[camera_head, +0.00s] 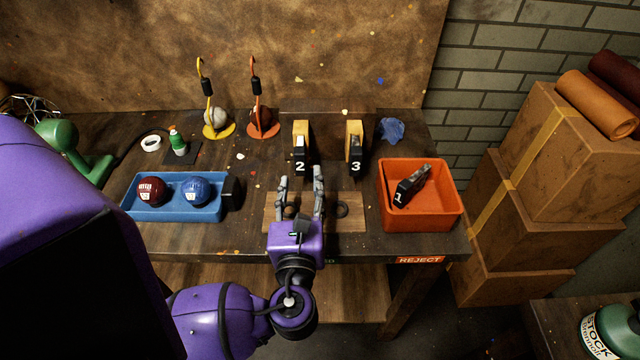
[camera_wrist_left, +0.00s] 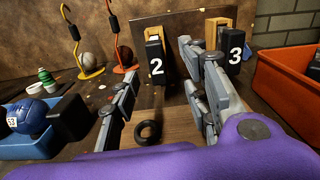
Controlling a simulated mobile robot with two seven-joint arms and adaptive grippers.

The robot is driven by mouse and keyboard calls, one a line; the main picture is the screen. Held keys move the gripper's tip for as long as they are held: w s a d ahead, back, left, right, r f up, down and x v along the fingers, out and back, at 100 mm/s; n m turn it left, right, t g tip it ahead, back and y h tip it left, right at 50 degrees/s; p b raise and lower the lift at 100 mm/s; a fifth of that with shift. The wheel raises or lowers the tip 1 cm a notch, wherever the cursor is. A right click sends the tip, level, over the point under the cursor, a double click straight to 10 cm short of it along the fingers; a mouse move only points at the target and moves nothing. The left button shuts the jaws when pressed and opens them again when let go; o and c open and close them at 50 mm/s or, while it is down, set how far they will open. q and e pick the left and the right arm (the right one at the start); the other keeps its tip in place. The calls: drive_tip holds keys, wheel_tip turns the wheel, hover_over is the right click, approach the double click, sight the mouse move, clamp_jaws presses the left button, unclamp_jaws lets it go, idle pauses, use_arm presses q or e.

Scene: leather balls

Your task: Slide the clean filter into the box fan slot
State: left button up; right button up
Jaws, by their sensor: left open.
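I see no filter and no box fan slot in either view. My left gripper (camera_head: 301,184) is open and empty over a wooden board (camera_head: 355,222) on the workbench. Its spread fingers (camera_wrist_left: 160,75) also show in the left wrist view, with a black ring (camera_wrist_left: 147,132) lying on the board between them. Beyond the fingertips stand two black blocks with wooden backs, marked 2 (camera_head: 300,158) and 3 (camera_head: 354,160). They stand apart from the fingers. A block marked 1 (camera_head: 402,196) lies tilted in the orange bin (camera_head: 440,222). My right gripper is not in view.
A blue tray (camera_head: 172,212) holds a red ball (camera_head: 151,190) and a blue ball (camera_head: 195,190). Yellow (camera_head: 217,133) and orange (camera_head: 262,131) stands with balls are at the back. Boxes (camera_head: 535,240) are stacked right.

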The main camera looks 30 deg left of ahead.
sight(300, 163)
use_arm(q)
drive_tip(key=shift+s+a+m, duration=0.15)
drive_tip(key=shift+a+m, duration=0.1)
drive_tip(key=shift+m, duration=0.05)
drive_tip(key=shift+a, duration=0.2)
drive_tip(key=x, duration=0.7)
drive_tip(key=shift+w, duration=0.3)
drive_tip(key=shift+c, duration=0.5)
drive_tip(key=shift+p, duration=0.3)
clamp_jaws()
